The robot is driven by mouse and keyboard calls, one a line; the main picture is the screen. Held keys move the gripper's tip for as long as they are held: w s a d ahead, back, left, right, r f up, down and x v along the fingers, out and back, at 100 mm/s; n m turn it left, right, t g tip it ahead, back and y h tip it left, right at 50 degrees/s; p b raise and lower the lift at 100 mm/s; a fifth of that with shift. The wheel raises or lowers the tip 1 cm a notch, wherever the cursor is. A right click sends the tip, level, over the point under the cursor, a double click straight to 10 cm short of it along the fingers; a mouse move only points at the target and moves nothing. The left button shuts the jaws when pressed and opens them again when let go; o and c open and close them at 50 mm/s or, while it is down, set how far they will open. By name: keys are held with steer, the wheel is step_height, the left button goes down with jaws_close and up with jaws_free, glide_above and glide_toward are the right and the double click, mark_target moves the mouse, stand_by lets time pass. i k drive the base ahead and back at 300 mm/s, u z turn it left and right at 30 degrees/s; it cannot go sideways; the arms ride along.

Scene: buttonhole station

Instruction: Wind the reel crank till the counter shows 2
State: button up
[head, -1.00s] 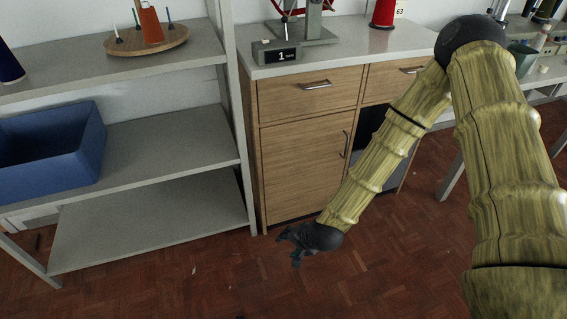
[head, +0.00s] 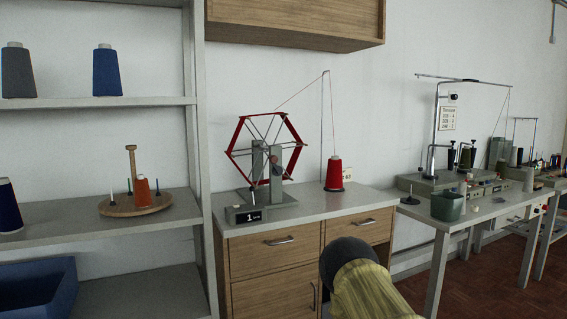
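A red six-sided reel (head: 266,148) stands on a grey two-post stand (head: 259,165) on top of the wooden cabinet. A small rounded piece at the reel's right side may be the crank knob (head: 276,161); it is too small to be sure. The black counter (head: 247,215) at the front of the stand shows 1. A thread runs from the reel over a thin upright rod to a red cone (head: 334,174) right of it. My gripper is outside the picture; only part of my arm shows at the bottom.
The cabinet top (head: 300,212) has free room in front of the red cone. A shelf unit (head: 95,101) with thread cones stands close on the left. A wall cupboard (head: 290,22) hangs above the reel. A bench with thread machines and a green cup (head: 447,206) is on the right.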

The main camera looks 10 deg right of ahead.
mark_target(278, 170)
steer(key=z, duration=0.95)
steer(key=i, duration=0.75)
steer(key=u, duration=0.35)
